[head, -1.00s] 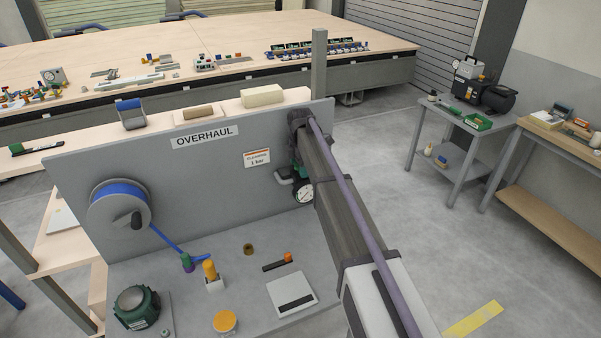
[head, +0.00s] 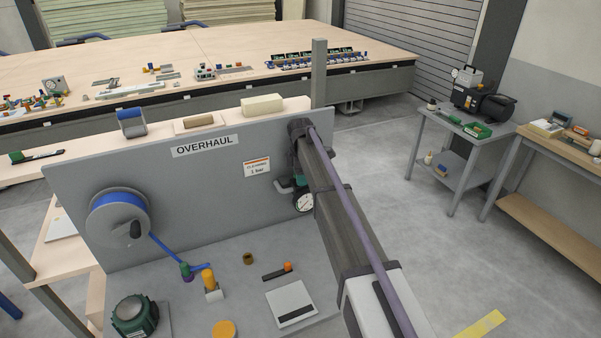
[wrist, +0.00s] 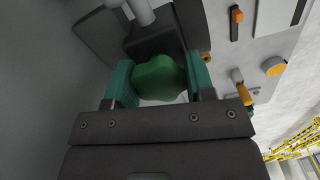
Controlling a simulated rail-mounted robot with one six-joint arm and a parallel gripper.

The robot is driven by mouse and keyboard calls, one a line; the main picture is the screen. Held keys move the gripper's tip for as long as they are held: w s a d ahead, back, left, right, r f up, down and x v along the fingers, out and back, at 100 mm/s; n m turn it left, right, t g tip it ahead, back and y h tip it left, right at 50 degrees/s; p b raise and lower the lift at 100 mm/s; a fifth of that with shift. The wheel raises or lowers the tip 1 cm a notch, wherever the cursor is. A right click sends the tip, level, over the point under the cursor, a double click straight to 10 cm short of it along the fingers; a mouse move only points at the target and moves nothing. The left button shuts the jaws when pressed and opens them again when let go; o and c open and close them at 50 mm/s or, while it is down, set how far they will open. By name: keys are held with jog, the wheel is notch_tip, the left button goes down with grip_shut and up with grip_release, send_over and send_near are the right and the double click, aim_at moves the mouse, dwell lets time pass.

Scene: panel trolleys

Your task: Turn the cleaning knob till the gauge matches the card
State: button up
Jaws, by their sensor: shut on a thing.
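The cleaning knob (wrist: 160,77) is a green lobed knob in the wrist view. My gripper (wrist: 158,85) is shut on it, with a teal finger on each side. In the head view my arm hides the knob and most of my gripper. The gauge (head: 304,202) is a round white dial beside my arm, partly covered by it; its needle is too small to read. The card (head: 257,167) on the grey panel has an orange top and reads "1 bar".
The grey panel (head: 100,180) marked OVERHAUL carries a blue hose reel (head: 119,213). On its shelf are a green device (head: 134,315), an orange-topped post (head: 210,280), an orange disc (head: 224,329) and a white plate (head: 291,300). Open floor lies to the right.

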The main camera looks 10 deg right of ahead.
jog(key=shift+m, duration=3)
jog(key=o, duration=1)
notch_tip(320, 180, up, 6)
jog(key=p, duration=0.6)
jog(key=shift+r, duration=0.15)
